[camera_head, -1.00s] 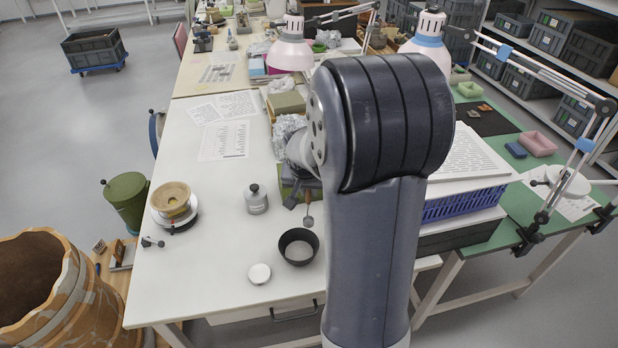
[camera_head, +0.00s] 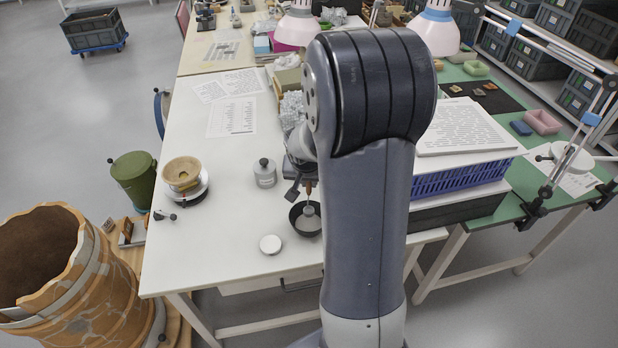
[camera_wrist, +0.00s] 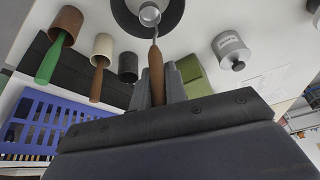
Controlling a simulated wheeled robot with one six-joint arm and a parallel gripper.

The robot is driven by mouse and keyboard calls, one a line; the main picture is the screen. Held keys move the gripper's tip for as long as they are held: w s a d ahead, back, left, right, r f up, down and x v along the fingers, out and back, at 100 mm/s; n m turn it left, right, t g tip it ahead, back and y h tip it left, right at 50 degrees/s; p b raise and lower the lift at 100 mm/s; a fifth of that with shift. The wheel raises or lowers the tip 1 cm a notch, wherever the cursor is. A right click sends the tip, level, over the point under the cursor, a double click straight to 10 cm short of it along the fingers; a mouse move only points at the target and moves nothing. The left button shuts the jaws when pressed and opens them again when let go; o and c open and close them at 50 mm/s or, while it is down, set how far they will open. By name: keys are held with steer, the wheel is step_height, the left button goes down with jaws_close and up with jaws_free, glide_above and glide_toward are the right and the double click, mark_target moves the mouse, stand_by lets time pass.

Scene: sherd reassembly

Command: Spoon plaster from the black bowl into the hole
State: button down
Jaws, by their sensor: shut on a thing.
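The black bowl (camera_head: 293,217) stands near the table's front edge; its cropped dark rim also shows in the wrist view (camera_wrist: 176,22). My gripper (camera_wrist: 158,82) is shut on the wooden handle of a spoon (camera_wrist: 156,65). The spoon's metal head points down at the bowl and overlaps its inside in both views. I cannot tell whether it touches the pale plaster, or how much it carries. A tan bowl (camera_head: 181,168) with a yellowish inside sits on a round white stand at the left of the table. I cannot make out the hole clearly.
A grey lidded jar (camera_head: 264,174) and a flat white disc (camera_head: 270,244) stand near the black bowl. A blue crate (camera_head: 460,180) is at the right. A large orange vessel (camera_head: 105,275) stands left of the table. Tabletop between the tan bowl and jar is clear.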

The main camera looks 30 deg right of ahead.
mark_target(309, 195)
steer(key=shift+f+b, duration=2.8)
steer(key=shift+f, duration=0.25)
steer(key=shift+r, duration=0.1)
steer(key=shift+r+p, duration=3.2)
steer(key=shift+r, duration=1.6)
steer(key=shift+d, duration=0.1)
